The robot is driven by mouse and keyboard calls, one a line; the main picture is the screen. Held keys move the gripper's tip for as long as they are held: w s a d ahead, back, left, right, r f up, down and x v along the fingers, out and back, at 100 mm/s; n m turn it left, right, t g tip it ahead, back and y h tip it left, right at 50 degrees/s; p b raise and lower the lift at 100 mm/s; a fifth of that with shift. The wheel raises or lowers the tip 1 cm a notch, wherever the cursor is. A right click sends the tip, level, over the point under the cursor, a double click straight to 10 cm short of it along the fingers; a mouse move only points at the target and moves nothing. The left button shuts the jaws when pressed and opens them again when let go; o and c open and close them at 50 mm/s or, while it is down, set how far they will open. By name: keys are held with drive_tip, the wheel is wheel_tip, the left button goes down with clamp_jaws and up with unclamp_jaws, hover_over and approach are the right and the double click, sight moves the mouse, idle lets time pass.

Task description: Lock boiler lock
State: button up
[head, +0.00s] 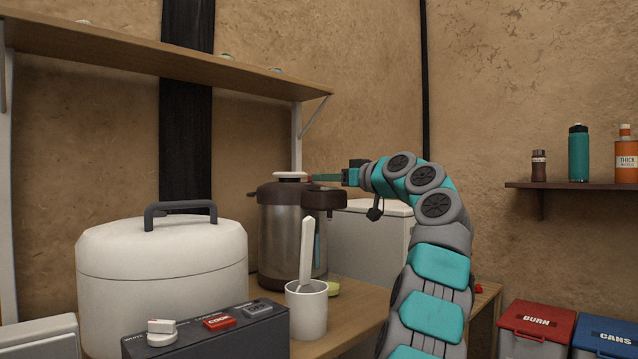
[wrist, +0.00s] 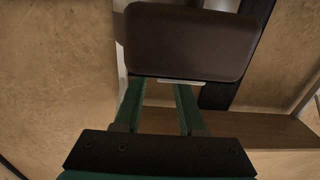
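The boiler (head: 283,240) is a steel dispenser with a dark brown top and spout, standing on the wooden counter. A white round piece (head: 290,176) sits on its top; I cannot tell whether this is the lock. My gripper (head: 314,178) is level with the boiler's top, just right of the white piece, pointing left. In the wrist view, a brown block of the boiler (wrist: 190,42) fills the upper middle, with a thin pale strip under it. My gripper's two green fingers (wrist: 157,100) are apart with an empty gap, their tips hidden by the block. Contact cannot be told.
A white rice cooker (head: 160,265) stands at the left, behind a dark control box (head: 210,335). A white cup (head: 307,312) with a utensil stands before the boiler. A white box (head: 372,235) is behind my arm. A wooden shelf (head: 170,60) hangs above.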

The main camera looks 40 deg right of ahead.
drive_tip(key=shift+s+d+b, duration=0.2)
drive_tip(key=shift+s+b, duration=0.15)
drive_tip(key=shift+s, duration=1.75)
